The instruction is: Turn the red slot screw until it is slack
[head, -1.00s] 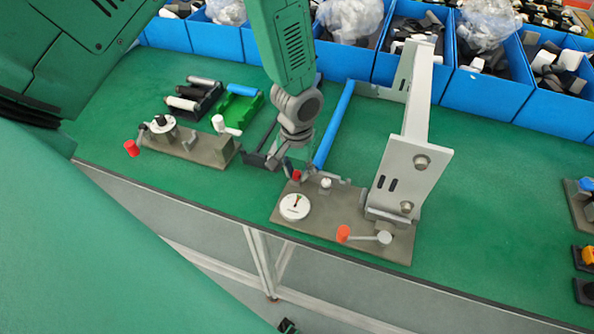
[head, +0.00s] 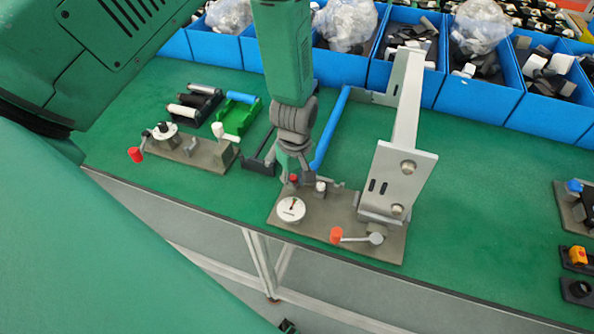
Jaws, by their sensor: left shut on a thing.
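The red slot screw (head: 294,179) shows as a small red knob at the back left of a grey fixture plate (head: 325,222). My left gripper (head: 293,172) comes down from above and is shut on the red screw, its fingers partly hiding it. A white dial with a pointer (head: 291,209) lies just in front of the screw. A small white-topped knob (head: 320,186) stands right beside the gripper. My right gripper is not in view.
A tall grey bracket (head: 405,165) rises on the plate's right, with an orange-handled crank (head: 337,235) in front. A blue roller (head: 331,128) lies behind. A second fixture (head: 190,148) stands left. Blue bins (head: 480,95) line the back.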

